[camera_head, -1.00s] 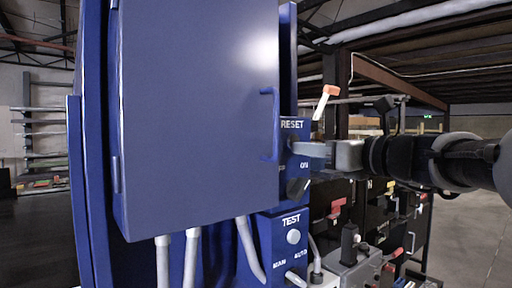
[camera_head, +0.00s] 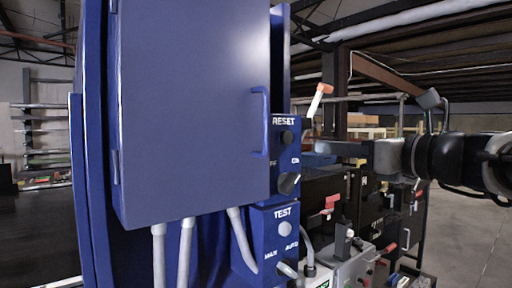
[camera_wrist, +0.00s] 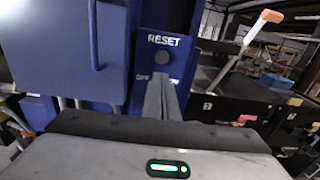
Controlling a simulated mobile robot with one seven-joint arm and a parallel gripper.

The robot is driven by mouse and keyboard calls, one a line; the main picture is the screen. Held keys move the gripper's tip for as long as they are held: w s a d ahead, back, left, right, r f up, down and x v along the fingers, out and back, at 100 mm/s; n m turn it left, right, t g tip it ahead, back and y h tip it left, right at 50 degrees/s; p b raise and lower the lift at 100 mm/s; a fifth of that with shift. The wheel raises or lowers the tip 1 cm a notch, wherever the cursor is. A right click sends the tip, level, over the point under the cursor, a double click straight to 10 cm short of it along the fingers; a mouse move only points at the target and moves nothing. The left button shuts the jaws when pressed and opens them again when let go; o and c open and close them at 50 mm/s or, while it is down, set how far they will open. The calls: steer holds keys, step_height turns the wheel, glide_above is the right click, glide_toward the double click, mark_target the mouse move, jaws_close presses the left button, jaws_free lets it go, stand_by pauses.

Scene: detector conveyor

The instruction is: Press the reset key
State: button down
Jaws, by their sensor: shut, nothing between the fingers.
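The reset key (camera_head: 287,137) is a round dark button under the RESET label on a blue control box (camera_head: 279,158) at the right of the cabinet. It also shows in the wrist view (camera_wrist: 162,57), just beyond and above my fingertips. My gripper (camera_head: 318,147) is shut and empty. It points left at the box, and a gap shows between its tips and the key in the head view. In the wrist view my gripper (camera_wrist: 161,80) covers part of the OFF/ON selector below the key.
A blue cabinet (camera_head: 190,110) with a handle stands left of the box. A TEST box (camera_head: 274,240) with a pale button is below. An orange-tipped lever (camera_head: 319,101) and black units with red handles stand to the right.

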steer(key=shift+v, duration=2.3)
steer(key=s+a+f+n+g+h+p, duration=0.2)
steer(key=s+a+f+n+g, duration=0.25)
steer(key=f+n, duration=0.3)
steer(key=s+a+f+n+g+h+p, duration=0.2)
steer(key=s+a+f+n+g, duration=0.25)
steer(key=f, duration=0.45)
steer(key=s+d+f+n+h+p, duration=0.1)
steer(key=s+d+f+n+h, duration=0.1)
steer(key=n, duration=0.6)
steer(key=s+d+f+n+h, duration=0.2)
steer(key=s+f+n+h, duration=0.2)
steer(key=s+f+n, duration=0.2)
steer(key=shift+f+n+h+p, duration=0.35)
steer(key=shift+f+n, duration=0.7)
steer(key=shift+n, duration=0.35)
